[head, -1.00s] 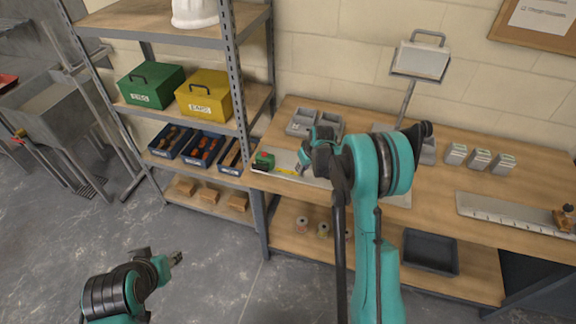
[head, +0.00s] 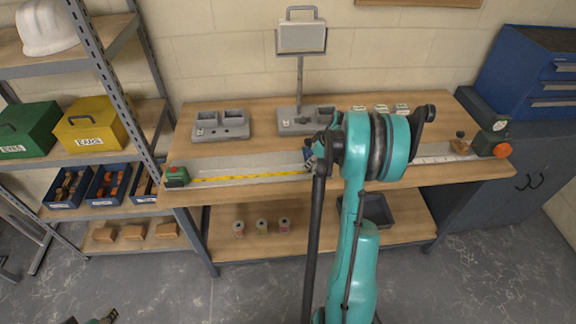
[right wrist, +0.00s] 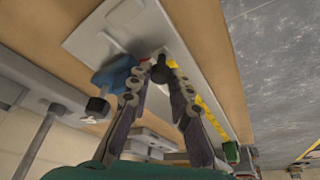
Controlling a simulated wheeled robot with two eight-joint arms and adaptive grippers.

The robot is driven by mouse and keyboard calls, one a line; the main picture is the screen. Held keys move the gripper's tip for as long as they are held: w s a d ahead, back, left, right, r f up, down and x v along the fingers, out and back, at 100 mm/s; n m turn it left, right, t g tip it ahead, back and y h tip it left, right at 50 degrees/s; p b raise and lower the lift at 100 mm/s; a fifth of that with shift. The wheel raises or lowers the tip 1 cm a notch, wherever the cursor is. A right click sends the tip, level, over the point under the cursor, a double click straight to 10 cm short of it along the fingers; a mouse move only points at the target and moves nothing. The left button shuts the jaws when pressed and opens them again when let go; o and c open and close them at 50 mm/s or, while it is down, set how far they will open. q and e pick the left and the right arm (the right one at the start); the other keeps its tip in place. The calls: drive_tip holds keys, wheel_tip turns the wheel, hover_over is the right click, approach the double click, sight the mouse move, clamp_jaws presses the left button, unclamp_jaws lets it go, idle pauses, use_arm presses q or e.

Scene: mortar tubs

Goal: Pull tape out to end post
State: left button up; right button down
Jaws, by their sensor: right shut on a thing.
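A green tape measure case (head: 177,176) sits at the left end of a pale strip on the workbench. Its yellow tape (head: 250,177) runs right along the strip to my right gripper (head: 309,160). In the right wrist view, my right gripper (right wrist: 157,68) is shut at the tape's end; the fingers hide most of what they hold. The yellow tape (right wrist: 208,112) leads back to the green case (right wrist: 231,152). A small wooden block with a dark knob (head: 460,145) stands at the strip's far right, apart from the gripper.
Grey fixtures (head: 220,126) and a lamp-like stand (head: 301,40) stand behind the strip. A blue part with a black knob (right wrist: 115,75) is close beside the right fingers. A grey-green device with an orange knob (head: 492,138) is at the bench's right end.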

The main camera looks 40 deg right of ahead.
sight(323, 172)
drive_tip(key=s+d, duration=0.1)
drive_tip(key=d, duration=0.1)
drive_tip(key=s+d, duration=0.1)
drive_tip(key=d, duration=0.1)
drive_tip(key=shift+s, duration=0.35)
drive_tip(key=c, duration=1.6)
unclamp_jaws()
drive_tip(key=shift+c, duration=0.2)
drive_tip(key=v, duration=1.2)
drive_tip(key=shift+w, duration=0.1)
